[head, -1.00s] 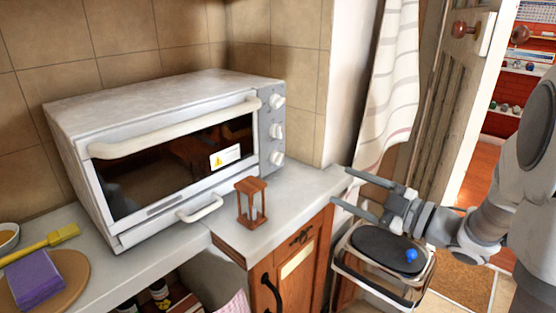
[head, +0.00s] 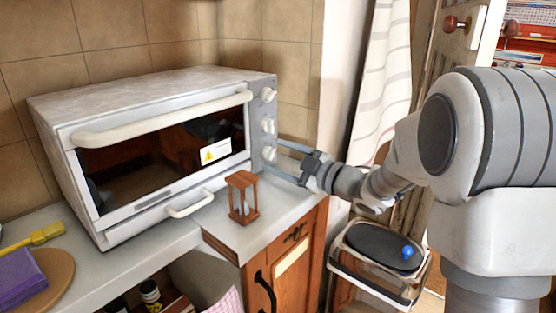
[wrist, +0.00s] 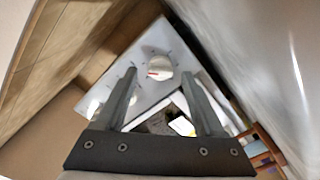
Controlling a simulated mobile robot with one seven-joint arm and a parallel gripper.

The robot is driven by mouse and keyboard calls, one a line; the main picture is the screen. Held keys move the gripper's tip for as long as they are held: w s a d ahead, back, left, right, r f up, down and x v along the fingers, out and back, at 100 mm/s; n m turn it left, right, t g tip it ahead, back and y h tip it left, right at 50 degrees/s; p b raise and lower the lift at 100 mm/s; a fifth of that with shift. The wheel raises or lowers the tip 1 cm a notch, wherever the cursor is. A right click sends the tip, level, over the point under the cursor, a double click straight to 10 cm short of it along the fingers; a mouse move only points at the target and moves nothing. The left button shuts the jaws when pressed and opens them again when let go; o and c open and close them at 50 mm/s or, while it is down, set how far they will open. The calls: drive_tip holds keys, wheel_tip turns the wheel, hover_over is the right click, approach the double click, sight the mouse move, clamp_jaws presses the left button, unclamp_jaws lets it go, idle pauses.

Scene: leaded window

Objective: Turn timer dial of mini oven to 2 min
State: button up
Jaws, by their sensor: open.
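The white mini oven (head: 150,85) stands on the counter with its door shut. Its grey right-hand panel carries three white dials in a column: top (head: 268,95), middle (head: 268,126) and bottom (head: 269,153). No labels are legible, so I cannot tell which is the timer. My gripper (head: 277,157) is open at the panel, level with the bottom dial. In the wrist view, a white dial with a red mark (wrist: 160,67) shows between and just beyond my fingertips (wrist: 158,74). I cannot tell whether they touch it. Another dial (wrist: 94,108) is partly hidden by the left finger.
A wooden hourglass (head: 242,198) stands on the counter in front of the oven, below and left of my gripper. The oven door handle (head: 165,118) juts out left of the dials. A purple item (head: 18,277) lies on a round board at the left.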

drive_tip(key=shift+w+a, duration=0.2)
drive_tip(key=shift+a, duration=0.1)
clamp_jaws()
drive_tip(key=shift+r, duration=0.1)
drive_tip(key=shift+m+p, duration=0.4)
drive_tip(key=shift+p, duration=0.15)
drive_tip(key=shift+m, duration=0.3)
unclamp_jaws()
